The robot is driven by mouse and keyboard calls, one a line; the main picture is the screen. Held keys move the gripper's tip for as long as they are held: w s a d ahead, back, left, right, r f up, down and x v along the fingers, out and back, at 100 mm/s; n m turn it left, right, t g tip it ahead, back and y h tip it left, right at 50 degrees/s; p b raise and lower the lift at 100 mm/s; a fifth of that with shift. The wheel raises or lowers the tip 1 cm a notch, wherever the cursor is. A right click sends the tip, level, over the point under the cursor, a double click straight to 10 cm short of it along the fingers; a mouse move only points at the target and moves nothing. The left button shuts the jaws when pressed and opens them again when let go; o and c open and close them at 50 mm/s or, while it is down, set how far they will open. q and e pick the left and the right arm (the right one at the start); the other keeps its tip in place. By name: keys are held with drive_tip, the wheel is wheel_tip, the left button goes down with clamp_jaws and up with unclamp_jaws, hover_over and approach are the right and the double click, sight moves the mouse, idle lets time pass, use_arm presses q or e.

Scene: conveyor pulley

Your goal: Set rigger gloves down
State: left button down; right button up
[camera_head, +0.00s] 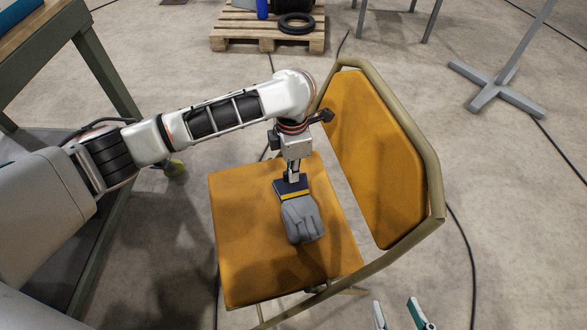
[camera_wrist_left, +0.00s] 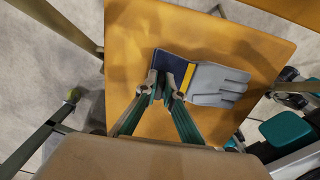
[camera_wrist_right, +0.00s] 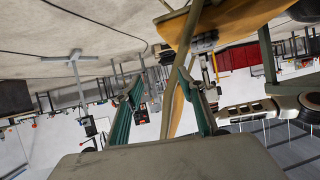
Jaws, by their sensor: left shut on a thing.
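The rigger gloves (camera_head: 300,219) are grey with a navy cuff and a yellow band. They are over the orange chair seat (camera_head: 240,235), fingers toward the seat's front right in the head view. I cannot tell whether they rest on the seat or hang just above it. My left gripper (camera_head: 293,178) is shut on the navy cuff, from above. In the left wrist view the gloves (camera_wrist_left: 217,84) extend right from the fingertips (camera_wrist_left: 163,92). My right gripper (camera_head: 397,312) is open and empty, low in the head view beside the chair; its fingers (camera_wrist_right: 165,90) show wide apart.
The chair's backrest (camera_head: 375,155) and tan frame stand right of my left gripper. A green-framed table (camera_head: 100,70) is at the left. A pallet (camera_head: 268,32) with a black ring is at the back. Cables cross the floor. The seat around the gloves is bare.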

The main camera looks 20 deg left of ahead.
use_arm(q)
drive_tip(key=c, duration=2.2)
unclamp_jaws()
drive_tip(key=shift+o, duration=0.2)
use_arm(e)
drive_tip(key=shift+s+d+f, duration=0.1)
drive_tip(key=shift+s+f, duration=0.2)
drive_tip(key=shift+f, duration=0.15)
use_arm(q)
drive_tip(key=r, duration=0.1)
drive_tip(key=r+p, duration=0.1)
drive_tip(key=r, duration=0.2)
drive_tip(key=shift+w+r+p, duration=0.15)
drive_tip(key=shift+w+p, duration=0.1)
drive_tip(key=shift+p, duration=0.05)
wheel_tip(320, 180, up, 8)
drive_tip(key=p, duration=0.3)
drive_tip(key=shift+s, duration=0.2)
use_arm(e)
drive_tip(key=shift+n+g+h, duration=0.6)
drive_tip(key=shift+n+h, duration=0.1)
drive_tip(key=d, duration=0.1)
drive_tip(key=s+d+f, duration=0.1)
drive_tip(key=d+f, duration=0.1)
drive_tip(key=d, duration=0.1)
drive_tip(key=shift+s+f, duration=0.2)
drive_tip(key=shift+s, duration=0.15)
